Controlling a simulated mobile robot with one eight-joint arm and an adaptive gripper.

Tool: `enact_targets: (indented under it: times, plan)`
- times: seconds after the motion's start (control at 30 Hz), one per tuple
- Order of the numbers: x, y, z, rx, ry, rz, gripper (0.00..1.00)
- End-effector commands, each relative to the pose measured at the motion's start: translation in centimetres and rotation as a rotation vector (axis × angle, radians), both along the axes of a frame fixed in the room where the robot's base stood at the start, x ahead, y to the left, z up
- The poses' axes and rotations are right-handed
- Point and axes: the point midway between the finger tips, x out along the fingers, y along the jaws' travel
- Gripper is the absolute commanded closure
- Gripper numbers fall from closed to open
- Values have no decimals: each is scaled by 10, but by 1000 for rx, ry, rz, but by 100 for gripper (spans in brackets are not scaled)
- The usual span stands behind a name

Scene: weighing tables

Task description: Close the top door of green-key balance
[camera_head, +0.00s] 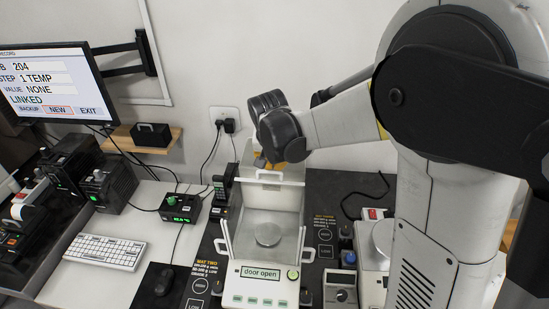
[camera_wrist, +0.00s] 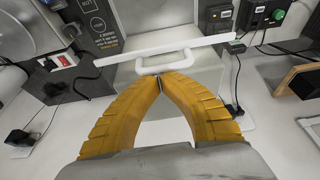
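The green-key balance (camera_head: 262,280) stands in the middle of the head view, with green keys and a display reading "door open". Its glass chamber holds a round pan (camera_head: 268,234). The top door's white handle (camera_head: 269,174) is at the chamber's upper back edge. In the wrist view the handle (camera_wrist: 165,64) is a white loop on a long white bar. My gripper (camera_wrist: 160,79) has its yellow fingertips together, just beside the handle loop. In the head view my gripper (camera_head: 267,160) is behind the handle, partly hidden by my wrist. I cannot tell whether it touches the handle.
A second balance (camera_head: 381,240) stands at right, partly hidden by my arm. A small box with a green knob (camera_head: 181,207), a keyboard (camera_head: 101,251) and a mouse (camera_head: 160,282) are at left. A monitor (camera_head: 50,85) shows a record screen. A wall socket (camera_head: 226,116) is behind.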

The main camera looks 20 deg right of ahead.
Motion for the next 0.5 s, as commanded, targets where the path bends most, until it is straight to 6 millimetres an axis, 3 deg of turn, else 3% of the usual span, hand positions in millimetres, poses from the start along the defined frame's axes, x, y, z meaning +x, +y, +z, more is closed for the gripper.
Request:
enact_targets:
  times: [0.3, 0.5]
  plan:
    - [-77, 32, 1, 0, 0, 4, 100]
    - [-114, 47, 1, -1, 0, 3, 100]
